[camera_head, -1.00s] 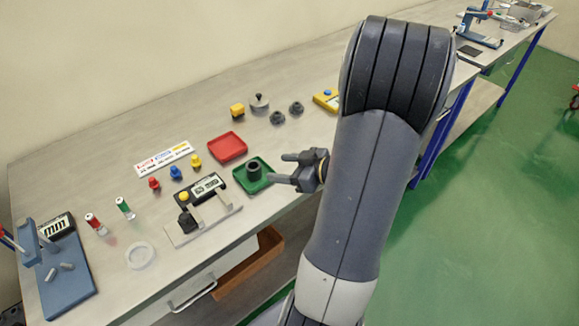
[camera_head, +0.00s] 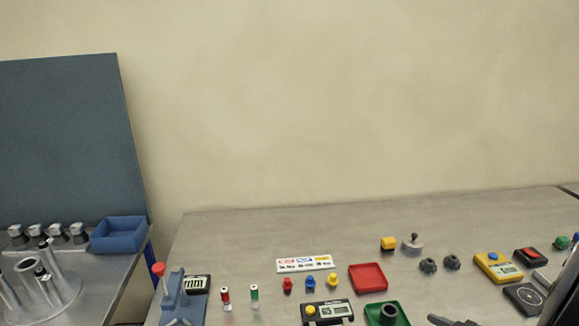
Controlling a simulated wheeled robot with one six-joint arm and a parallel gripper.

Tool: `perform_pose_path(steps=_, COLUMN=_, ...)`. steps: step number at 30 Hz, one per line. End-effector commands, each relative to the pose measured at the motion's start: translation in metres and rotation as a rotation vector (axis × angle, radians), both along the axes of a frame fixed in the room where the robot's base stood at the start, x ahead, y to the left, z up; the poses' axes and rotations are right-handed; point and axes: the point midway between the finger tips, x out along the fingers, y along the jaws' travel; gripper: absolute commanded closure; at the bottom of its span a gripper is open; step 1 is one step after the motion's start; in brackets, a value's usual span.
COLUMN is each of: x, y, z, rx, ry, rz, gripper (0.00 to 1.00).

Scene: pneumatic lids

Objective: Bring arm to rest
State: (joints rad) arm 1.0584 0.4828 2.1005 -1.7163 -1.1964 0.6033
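Only a small part of my arm shows now. The dark tip of my gripper (camera_head: 452,320) is at the bottom edge, just right of the green tray (camera_head: 403,320). The rest of the gripper is cut off by the frame, so its opening cannot be judged. A dark grey ring-shaped part (camera_head: 388,314) stands in the green tray, apart from the gripper tip. A dark piece, likely my arm, shows at the lower right edge.
The workbench (camera_head: 230,235) holds a red tray (camera_head: 368,277), a digital meter (camera_head: 327,311), a yellow device (camera_head: 497,267), dark knobs (camera_head: 428,266) and small coloured pieces (camera_head: 310,282). A blue press stand (camera_head: 178,300) is at left. A second table carries a blue bin (camera_head: 119,234).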

Motion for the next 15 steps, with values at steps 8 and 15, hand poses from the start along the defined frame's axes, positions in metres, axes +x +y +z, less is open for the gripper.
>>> perform_pose_path(steps=8, x=0.032, y=0.016, z=-0.016, rx=0.003, ry=0.002, rz=0.005, gripper=0.43)
perform_pose_path(steps=15, x=0.064, y=0.03, z=-0.03, rx=0.001, ry=0.002, rz=0.005, gripper=0.43)
